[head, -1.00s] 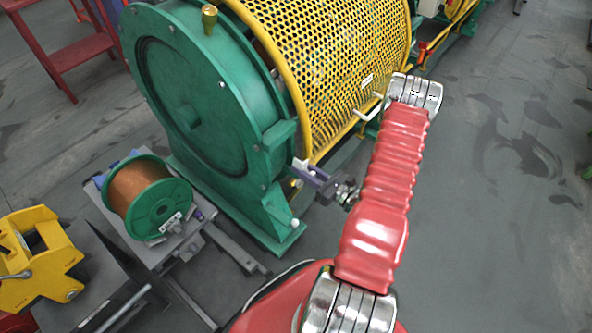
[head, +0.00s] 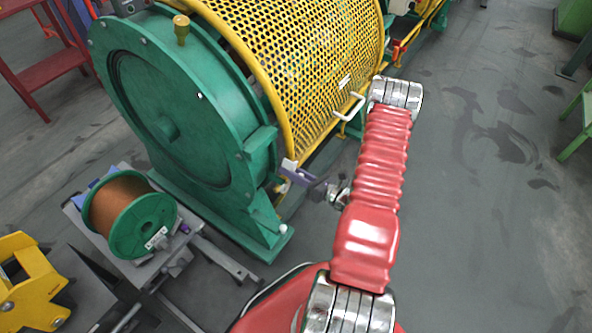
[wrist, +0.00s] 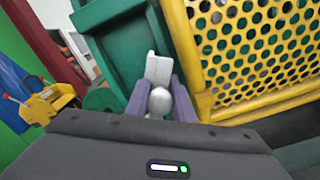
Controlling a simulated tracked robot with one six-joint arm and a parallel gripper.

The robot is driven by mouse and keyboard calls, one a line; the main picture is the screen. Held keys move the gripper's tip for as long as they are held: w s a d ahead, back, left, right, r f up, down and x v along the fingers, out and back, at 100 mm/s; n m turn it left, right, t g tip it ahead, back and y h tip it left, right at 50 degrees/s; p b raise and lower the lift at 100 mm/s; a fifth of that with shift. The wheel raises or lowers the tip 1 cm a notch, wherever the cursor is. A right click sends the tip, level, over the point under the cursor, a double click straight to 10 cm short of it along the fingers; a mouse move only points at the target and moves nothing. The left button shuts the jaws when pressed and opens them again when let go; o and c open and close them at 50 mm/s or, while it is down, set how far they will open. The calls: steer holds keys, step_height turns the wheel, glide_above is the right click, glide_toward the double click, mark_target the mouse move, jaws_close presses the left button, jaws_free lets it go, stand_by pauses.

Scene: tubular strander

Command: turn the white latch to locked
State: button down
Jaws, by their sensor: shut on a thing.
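The white latch (wrist: 158,69) is at the edge of the green housing beside the yellow mesh guard. In the wrist view its flat plate and rounded knob lie between the two purple fingers of my gripper (wrist: 160,88), which is shut on it. In the head view my gripper (head: 298,176) is at the lower corner of the guard, and a small white part of the latch (head: 289,164) shows at its tip. The fingers hide the latch's sides, and I cannot tell its exact angle.
The yellow mesh guard (head: 290,60) has a white handle (head: 348,107). The green round housing (head: 165,100) stands left of my gripper. A copper wire spool (head: 128,215) and a yellow fixture (head: 35,285) are at lower left. The floor at right is open.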

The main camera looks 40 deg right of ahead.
steer(key=shift+w+d+r, duration=0.1)
steer(key=shift+w+d, duration=0.1)
steer(key=shift+d, duration=0.05)
steer(key=c, duration=2)
jaws_free()
steer(key=o, duration=0.5)
steer(key=shift+a, duration=0.15)
steer(key=shift+v, duration=6.95)
steer(key=shift+c, duration=0.3)
